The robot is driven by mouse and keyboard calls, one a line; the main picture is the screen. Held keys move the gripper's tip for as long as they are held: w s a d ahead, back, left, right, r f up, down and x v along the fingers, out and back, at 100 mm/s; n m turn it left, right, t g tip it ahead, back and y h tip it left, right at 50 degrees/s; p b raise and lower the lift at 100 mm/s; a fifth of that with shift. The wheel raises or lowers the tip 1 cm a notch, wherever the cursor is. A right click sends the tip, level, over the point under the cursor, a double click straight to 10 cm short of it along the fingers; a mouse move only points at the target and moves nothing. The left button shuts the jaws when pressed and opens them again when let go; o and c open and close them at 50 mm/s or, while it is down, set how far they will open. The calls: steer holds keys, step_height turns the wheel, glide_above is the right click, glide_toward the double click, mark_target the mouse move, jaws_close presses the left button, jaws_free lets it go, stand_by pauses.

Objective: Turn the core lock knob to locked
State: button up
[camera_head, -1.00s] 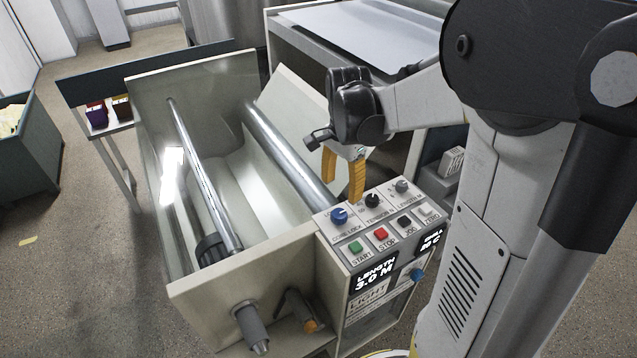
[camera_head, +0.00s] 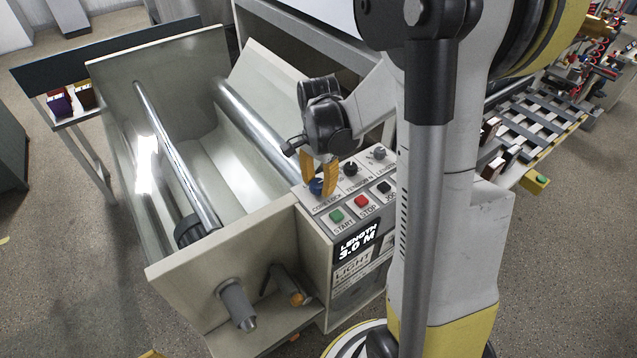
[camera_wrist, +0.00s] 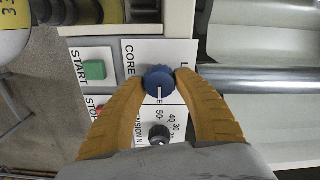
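The core lock knob is a round blue knob on the sloped control panel, at the panel's upper left in the head view (camera_head: 317,186). In the wrist view the knob (camera_wrist: 158,80) shows a white pointer line toward the bottom of the picture, toward the black tension knob (camera_wrist: 159,135). My gripper (camera_head: 319,190) has its two orange fingers down at the knob. In the wrist view the fingertips (camera_wrist: 161,78) lie against both sides of it with no clear gap. The fingers partly cover the lettering around the knob.
The black tension knob (camera_head: 351,168) stands close to the right of the blue knob. The green start button (camera_head: 336,216) and red stop button (camera_head: 361,202) sit just in front. The metal roller (camera_head: 262,128) and open trough lie to the left.

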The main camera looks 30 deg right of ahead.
steer(key=c, duration=0.5)
steer(key=shift+o, duration=0.2)
steer(key=shift+n, duration=0.4)
steer(key=n, duration=0.2)
steer(key=shift+n+b, duration=0.4)
steer(key=n, duration=0.4)
steer(key=shift+n+b, duration=0.3)
steer(key=shift+b, duration=0.05)
steer(key=n, duration=0.5)
steer(key=shift+a+b, duration=0.1)
steer(key=shift+b, duration=0.2)
steer(key=n, duration=0.4)
steer(key=shift+n, duration=0.3)
